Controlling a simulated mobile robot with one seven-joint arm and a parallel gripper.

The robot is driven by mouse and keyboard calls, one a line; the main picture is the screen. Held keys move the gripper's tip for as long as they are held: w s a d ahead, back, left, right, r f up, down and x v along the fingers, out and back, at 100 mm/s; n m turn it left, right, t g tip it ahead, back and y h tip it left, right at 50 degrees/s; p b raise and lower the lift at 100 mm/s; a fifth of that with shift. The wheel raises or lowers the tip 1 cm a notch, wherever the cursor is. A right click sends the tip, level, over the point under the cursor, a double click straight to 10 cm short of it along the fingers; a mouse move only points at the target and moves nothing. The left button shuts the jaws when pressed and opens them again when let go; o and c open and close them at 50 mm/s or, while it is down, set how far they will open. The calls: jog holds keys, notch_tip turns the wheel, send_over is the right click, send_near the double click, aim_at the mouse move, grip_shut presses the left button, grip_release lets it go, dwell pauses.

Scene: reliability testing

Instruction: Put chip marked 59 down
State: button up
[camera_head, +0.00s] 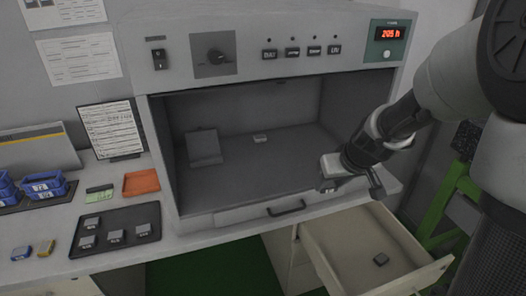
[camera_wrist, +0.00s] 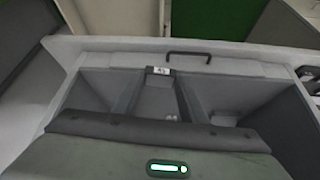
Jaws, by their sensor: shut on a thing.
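My gripper (camera_head: 330,184) is at the right front of the open chamber of the test machine, above its floor. It is shut on a small dark chip (camera_wrist: 158,72) with a white label, which shows at the fingertips in the wrist view; the number on it is too small to read surely. In the head view the held chip is mostly hidden by the gripper. Another small chip (camera_head: 260,138) lies on the chamber floor towards the back. A dark tray (camera_head: 72,249) on the bench at left holds several grey chips. One more chip (camera_head: 380,259) lies in the open drawer.
A grey block (camera_head: 203,147) stands at the chamber's left. The chamber floor's middle is clear. An orange tray (camera_head: 141,182), a green device (camera_head: 99,191) and blue bins (camera_head: 43,186) are on the bench at left. The open drawer (camera_head: 330,250) sits below the chamber, right of its handle (camera_head: 287,208).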

jog(key=w+d+f+n+b, duration=0.1)
jog(key=w+d+f+b, duration=0.1)
jog(key=w, duration=0.1)
send_over(299, 167)
jog(key=s, duration=0.2)
jog(key=shift+d+f+y+p, duration=0.3)
jog(key=shift+d+f+p, duration=0.15)
jog(key=shift+f, duration=0.25)
notch_tip(299, 167, down, 6)
jog(key=shift+r+b, duration=0.25)
jog(key=shift+b, duration=0.35)
jog(key=shift+w+a+f, duration=0.1)
jog(key=shift+w+f, duration=0.05)
jog(key=shift+f, duration=0.1)
jog(key=shift+f, duration=0.2)
jog(key=o, duration=1.1)
jog(key=shift+r, duration=0.1)
